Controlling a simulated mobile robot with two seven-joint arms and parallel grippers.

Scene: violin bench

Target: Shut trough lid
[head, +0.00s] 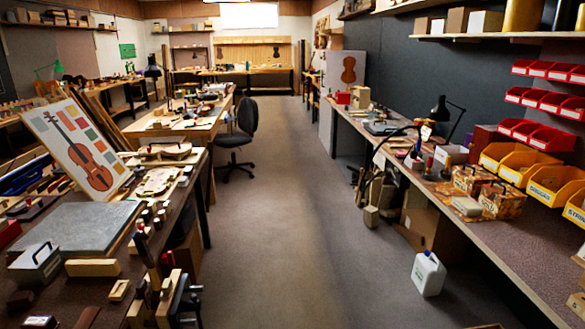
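No trough or lid can be made out for certain in the head view. A pale grey box (35,266) with a dark handle and a label stands at the left edge of the left bench. On the right bench are burl-patterned wooden boxes (503,201) with dark handles, which look closed. A small pale block (467,206) is beside them. Which of these, if any, is the trough cannot be told. Neither of my grippers is in view.
The left bench (172,226) is crowded with violin parts, tools and a violin poster (77,148). The right bench (541,262) has yellow bins (553,186) at its back. A white jug (428,273) stands on the floor. The central aisle (285,210) is clear; a black chair (238,135) is farther back.

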